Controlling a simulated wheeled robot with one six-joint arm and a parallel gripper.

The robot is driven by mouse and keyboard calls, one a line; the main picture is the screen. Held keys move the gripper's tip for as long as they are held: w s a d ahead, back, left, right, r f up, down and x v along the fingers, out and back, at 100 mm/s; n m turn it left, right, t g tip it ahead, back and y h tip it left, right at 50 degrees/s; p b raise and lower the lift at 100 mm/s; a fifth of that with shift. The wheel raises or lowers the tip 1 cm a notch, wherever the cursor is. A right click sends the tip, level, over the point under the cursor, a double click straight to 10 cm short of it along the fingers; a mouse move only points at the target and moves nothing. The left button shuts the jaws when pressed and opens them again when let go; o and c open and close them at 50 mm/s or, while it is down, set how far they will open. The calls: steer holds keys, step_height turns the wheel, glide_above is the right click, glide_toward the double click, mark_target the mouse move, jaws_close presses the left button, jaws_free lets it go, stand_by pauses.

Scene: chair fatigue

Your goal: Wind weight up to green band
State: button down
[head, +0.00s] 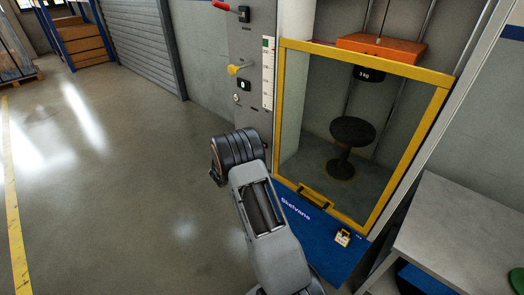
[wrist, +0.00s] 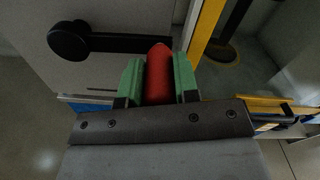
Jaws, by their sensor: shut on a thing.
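In the wrist view, my gripper (wrist: 158,75) has its green fingers shut on a red handle (wrist: 159,70). The handle is at the end of a black crank arm (wrist: 125,44) with a round hub at the left. In the head view my arm hides the crank and my fingers. The black 5 kg weight (head: 368,74) hangs below an orange block (head: 380,47) in the cabinet, above a black stool (head: 352,132). A white scale (head: 267,80) on the cabinet's left side has a green band (head: 266,43) near its top.
A yellow-framed clear door (head: 293,110) covers the front of the cabinet. A grey table (head: 465,235) stands at right.

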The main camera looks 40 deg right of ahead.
steer(key=c, duration=0.9)
jaws_free()
steer(key=shift+o, duration=0.2)
steer(key=shift+a, duration=0.1)
steer(key=s+a, duration=0.2)
steer(key=a, duration=1.1)
steer(key=shift+s+a, duration=0.2)
steer(key=shift+a, duration=0.05)
